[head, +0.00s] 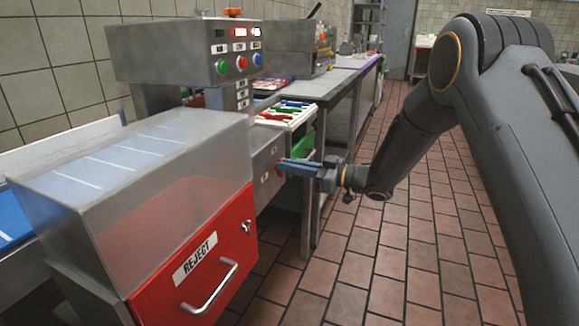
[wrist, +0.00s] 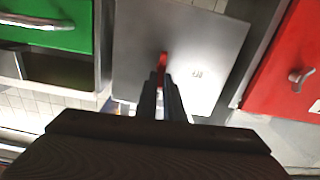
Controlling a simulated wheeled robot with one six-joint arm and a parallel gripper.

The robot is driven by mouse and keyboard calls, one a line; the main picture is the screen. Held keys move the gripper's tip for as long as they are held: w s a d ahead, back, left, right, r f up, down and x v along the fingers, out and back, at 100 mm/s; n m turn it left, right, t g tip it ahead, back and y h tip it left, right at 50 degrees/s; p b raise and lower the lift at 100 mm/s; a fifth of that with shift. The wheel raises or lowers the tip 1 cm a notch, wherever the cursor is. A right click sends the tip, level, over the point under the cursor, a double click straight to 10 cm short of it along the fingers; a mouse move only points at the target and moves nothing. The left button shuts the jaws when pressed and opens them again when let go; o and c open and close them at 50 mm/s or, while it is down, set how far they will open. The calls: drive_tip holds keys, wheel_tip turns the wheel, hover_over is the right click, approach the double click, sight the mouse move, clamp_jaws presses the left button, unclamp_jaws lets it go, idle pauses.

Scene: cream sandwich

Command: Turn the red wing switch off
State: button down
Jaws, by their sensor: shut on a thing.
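The red wing switch (wrist: 163,60) shows in the wrist view on a grey metal panel (wrist: 205,45). My gripper (wrist: 164,78) is shut on the switch, with its two dark fingers on either side of the red wing. In the head view my gripper (head: 282,166) reaches left to the front of the grey cabinet, and a small red bit of the switch (head: 278,170) shows at the fingertips. The fingers hide most of the switch. The wing's long side looks roughly in line with the fingers in the wrist view.
A red door marked REJECT (head: 205,262) with a handle stands in front left of the panel. A green drawer front (wrist: 45,22) is on the panel's other side. A tray of coloured items (head: 288,113) sits above. The tiled floor (head: 400,260) is clear.

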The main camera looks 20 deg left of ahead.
drive_tip(key=n, duration=0.4)
drive_tip(key=shift+s+f+n+b, duration=0.15)
drive_tip(key=shift+s+n+b, duration=0.15)
drive_tip(key=n, duration=0.1)
drive_tip(key=n+b, duration=0.1)
drive_tip(key=n, duration=0.1)
drive_tip(key=shift+s+f+n, duration=0.15)
drive_tip(key=shift+s+n, duration=0.05)
drive_tip(key=shift+n, duration=0.1)
drive_tip(key=n, duration=0.1)
drive_tip(key=n+b, duration=0.1)
drive_tip(key=n, duration=0.2)
drive_tip(key=shift+s+f+n+b, duration=0.15)
drive_tip(key=shift+f+n+b, duration=0.15)
drive_tip(key=shift+b, duration=0.05)
drive_tip(key=shift+s+f+n+b, duration=0.1)
drive_tip(key=shift+f+n+b, duration=0.1)
drive_tip(key=shift+n+b, duration=1.5)
drive_tip(key=shift+n+p, duration=0.5)
drive_tip(key=shift+n, duration=0.1)
drive_tip(key=c, duration=1.9)
unclamp_jaws()
drive_tip(key=shift+o, duration=0.2)
drive_tip(key=shift+d, duration=0.1)
